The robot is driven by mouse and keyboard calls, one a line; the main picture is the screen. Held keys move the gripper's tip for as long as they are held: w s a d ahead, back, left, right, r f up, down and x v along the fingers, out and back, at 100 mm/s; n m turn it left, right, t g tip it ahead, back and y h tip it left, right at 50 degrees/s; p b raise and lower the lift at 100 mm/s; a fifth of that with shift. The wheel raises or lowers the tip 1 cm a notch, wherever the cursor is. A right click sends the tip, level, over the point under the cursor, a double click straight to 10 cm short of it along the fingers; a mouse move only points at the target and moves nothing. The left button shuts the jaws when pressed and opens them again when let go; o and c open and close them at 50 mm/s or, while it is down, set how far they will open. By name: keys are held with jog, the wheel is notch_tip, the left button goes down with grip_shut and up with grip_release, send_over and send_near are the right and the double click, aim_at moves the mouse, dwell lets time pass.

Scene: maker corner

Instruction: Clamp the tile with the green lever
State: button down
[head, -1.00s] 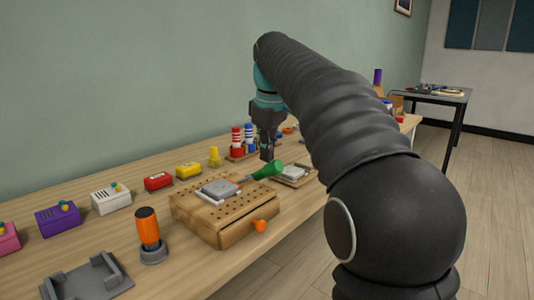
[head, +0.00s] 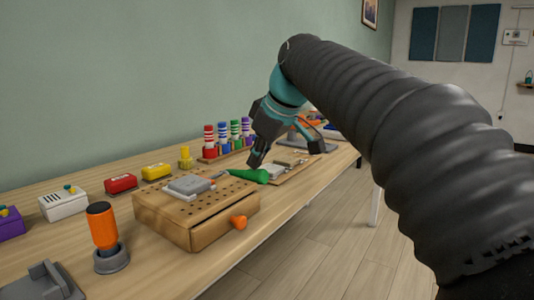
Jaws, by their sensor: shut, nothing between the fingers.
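The green lever (head: 248,175) lies low, with its rounded grip pointing right past the edge of a wooden block with peg holes (head: 165,208). A grey tile (head: 190,186) rests on top of this block, at the lever's left end. Whether the lever's clamp presses on the tile is too small to tell. My gripper (head: 255,160) is shut and empty, just above and behind the green grip in the picture. A small gap seems to separate them, but contact cannot be ruled out.
An orange-handled tool (head: 103,226) stands in a grey holder at front left. A second board (head: 290,170) lies to the right. A rack of coloured bottles (head: 225,143) and small boxes line the wall side.

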jog(key=shift+s+d+f, duration=0.1)
jog(key=shift+s+f, duration=0.1)
jog(key=shift+f, duration=0.05)
jog(key=shift+r, duration=0.1)
jog(key=r+p, duration=0.2)
jog(key=a+r+p, duration=0.1)
jog(key=r+p, duration=0.1)
jog(key=shift+r, duration=0.1)
jog(key=s+d+f+p+v, duration=0.1)
jog(key=p+v, duration=0.1)
jog(key=v, duration=0.8)
jog(key=d+f+m+h, duration=0.25)
jog(key=f+m, duration=0.45)
jog(key=f, duration=0.6)
jog(key=s+d+f+m, duration=0.2)
jog(key=s+d+f, duration=0.1)
jog(key=s+f, duration=0.5)
jog(key=s+d+f+m+h, duration=0.1)
jog(key=s+d+f+m, duration=0.1)
jog(key=s+f, duration=0.7)
jog(key=s+d, duration=0.1)
jog(key=s, duration=0.2)
jog(key=shift+d+f+t+p, duration=0.15)
jog(key=shift+d+t+p, duration=0.05)
jog(key=shift+t+p, duration=0.2)
